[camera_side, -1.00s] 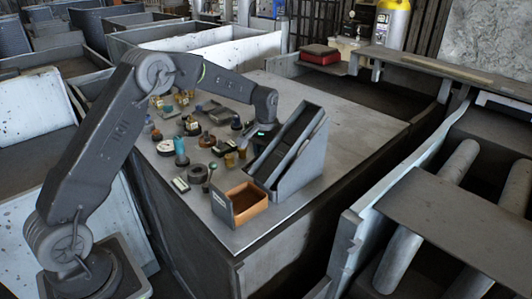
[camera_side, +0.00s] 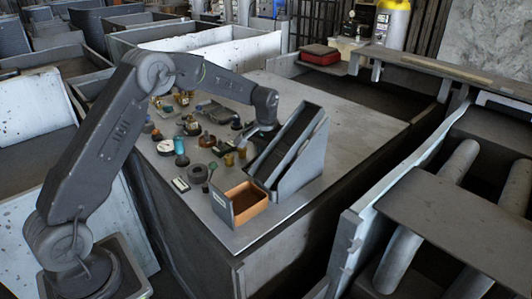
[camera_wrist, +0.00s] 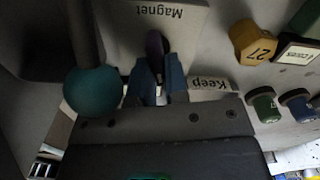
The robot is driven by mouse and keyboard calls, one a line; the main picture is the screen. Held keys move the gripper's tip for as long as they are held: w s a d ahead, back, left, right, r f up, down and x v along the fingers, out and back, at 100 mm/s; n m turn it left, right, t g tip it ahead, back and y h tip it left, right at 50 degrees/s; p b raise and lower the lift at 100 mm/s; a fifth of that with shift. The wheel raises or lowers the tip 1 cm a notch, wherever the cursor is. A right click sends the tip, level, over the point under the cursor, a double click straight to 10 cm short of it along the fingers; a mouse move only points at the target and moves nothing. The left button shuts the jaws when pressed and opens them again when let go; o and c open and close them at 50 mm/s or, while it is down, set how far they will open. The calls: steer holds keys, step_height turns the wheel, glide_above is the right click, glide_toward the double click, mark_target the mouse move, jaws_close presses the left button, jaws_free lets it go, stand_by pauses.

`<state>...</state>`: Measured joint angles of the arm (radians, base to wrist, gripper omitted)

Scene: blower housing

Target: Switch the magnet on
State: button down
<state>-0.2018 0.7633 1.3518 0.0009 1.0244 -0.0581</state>
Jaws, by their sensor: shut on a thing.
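In the wrist view a pale panel (camera_wrist: 190,38) carries the word Magnet, upside down in the picture. A small dark purple switch lever (camera_wrist: 154,44) stands in front of it. My gripper (camera_wrist: 160,75) has its two blue fingers closed around this lever, one on each side. The lever's lower part is hidden between the fingers. In the side view my gripper (camera_side: 262,131) is low at the bench, just left of the grey sloped rack. The magnet panel and lever cannot be made out there.
A teal ball knob on a dark rod (camera_wrist: 92,92) is close left of my fingers. A Keep label (camera_wrist: 209,84) lies just right. A yellow piece marked 27 (camera_wrist: 253,40) is farther right. The grey rack (camera_side: 300,165) and an orange-brown bin (camera_side: 248,204) stand nearby; several small parts crowd the bench.

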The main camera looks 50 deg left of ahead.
steer(key=shift+m, duration=0.4)
steer(key=c, duration=1.1)
jaws_free()
steer(key=shift+c, duration=0.2)
step_height(320, 180, up, 14)
